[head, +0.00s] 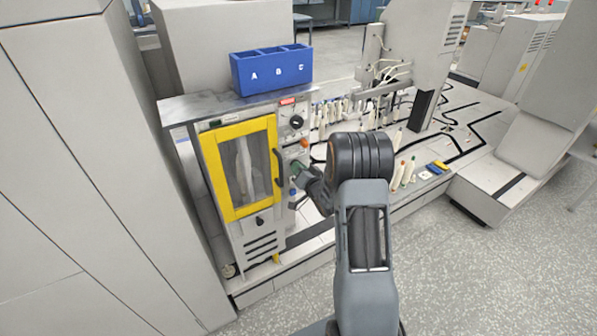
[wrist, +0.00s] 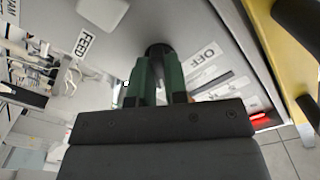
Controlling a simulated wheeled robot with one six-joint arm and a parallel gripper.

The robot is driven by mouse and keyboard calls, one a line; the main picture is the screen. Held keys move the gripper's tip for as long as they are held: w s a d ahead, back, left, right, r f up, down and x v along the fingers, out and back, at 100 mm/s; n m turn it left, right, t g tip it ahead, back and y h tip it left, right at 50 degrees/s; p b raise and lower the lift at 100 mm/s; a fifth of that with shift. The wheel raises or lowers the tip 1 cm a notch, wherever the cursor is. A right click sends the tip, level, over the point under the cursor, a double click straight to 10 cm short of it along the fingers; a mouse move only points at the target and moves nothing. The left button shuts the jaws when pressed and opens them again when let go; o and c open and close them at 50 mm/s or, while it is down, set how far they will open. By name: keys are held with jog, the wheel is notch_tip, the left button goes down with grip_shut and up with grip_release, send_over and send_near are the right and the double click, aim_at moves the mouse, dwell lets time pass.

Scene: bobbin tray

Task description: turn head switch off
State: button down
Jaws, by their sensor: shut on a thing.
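My gripper (head: 298,170) is at the control panel right of the yellow-framed door in the head view. In the wrist view, the two green fingers of my gripper (wrist: 159,70) are shut on a black round switch knob (wrist: 158,48) on the grey panel. An OFF label (wrist: 203,57) is beside the knob on the right. A FEED label (wrist: 88,40) is on the left. I cannot read a HEAD label, and the fingers hide most of the knob, so its pointer direction cannot be told. In the head view my arm's end covers the switch.
The yellow-framed door (head: 222,203) is closed, with a dark handle (head: 279,167) close left of my gripper. Another black knob (head: 296,122) and an orange button (head: 304,143) sit higher on the panel. A blue bin (head: 262,84) stands on top. A red light (wrist: 260,117) glows.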

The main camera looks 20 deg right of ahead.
jog(key=n+b, duration=1.5)
jog(key=b, duration=0.4)
jog(key=shift+n, duration=0.3)
jog(key=c, duration=1.1)
grip_release()
jog(key=shift+c, duration=0.2)
